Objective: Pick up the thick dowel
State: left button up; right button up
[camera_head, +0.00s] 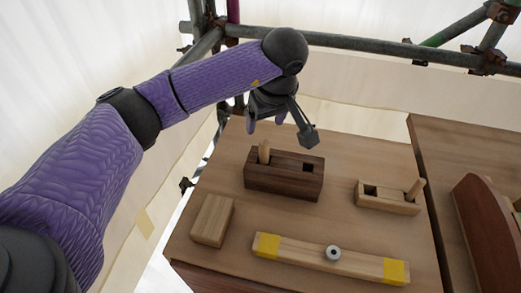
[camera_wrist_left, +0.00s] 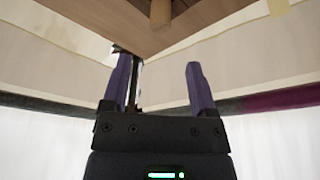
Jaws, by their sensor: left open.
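A pale dowel (camera_head: 264,151) stands upright at the left end of a dark brown block (camera_head: 270,181), with a square dark hole at the block's right. Another pale dowel (camera_head: 416,188) leans in a light wood block (camera_head: 390,204) to the right. I cannot tell surely from their size which is thicker. My left gripper (camera_head: 266,122) is open and empty, its purple fingers just above and behind the dark block's dowel in the head view, apart from it. In the left wrist view the open fingers (camera_wrist_left: 157,66) show below a pale dowel (camera_wrist_left: 160,12), cut off at the top edge.
A small plain wood block (camera_head: 212,220) lies at the left. A long beam (camera_head: 305,256) with yellow ends and a grey round piece (camera_head: 333,253) lies in front. A curved red-brown piece (camera_head: 484,235) is on the right table. Scaffold pipes (camera_head: 360,45) run behind. The table (camera_head: 345,167) is bare between blocks.

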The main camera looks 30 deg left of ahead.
aim_at(265, 143)
pick_arm(q)
jog(key=x, duration=0.2)
jog(key=b+x, duration=0.1)
jog(key=x, duration=0.2)
jog(key=d+b+x, duration=0.1)
jog(key=x, duration=0.2)
jog(key=shift+s+d+f, duration=0.1)
jog(key=shift+s+f, duration=0.25)
jog(key=shift+s, duration=0.05)
jog(key=shift+w+f, duration=0.1)
jog(key=shift+f, duration=0.25)
jog(key=shift+r, duration=0.15)
pick_arm(e)
jog(key=s+d+f, duration=0.2)
jog(key=shift+f+g, duration=0.3)
pick_arm(q)
jog(key=c, duration=1)
grip_shut()
pick_arm(e)
jog(key=shift+w+a, duration=0.1)
jog(key=shift+w, duration=0.25)
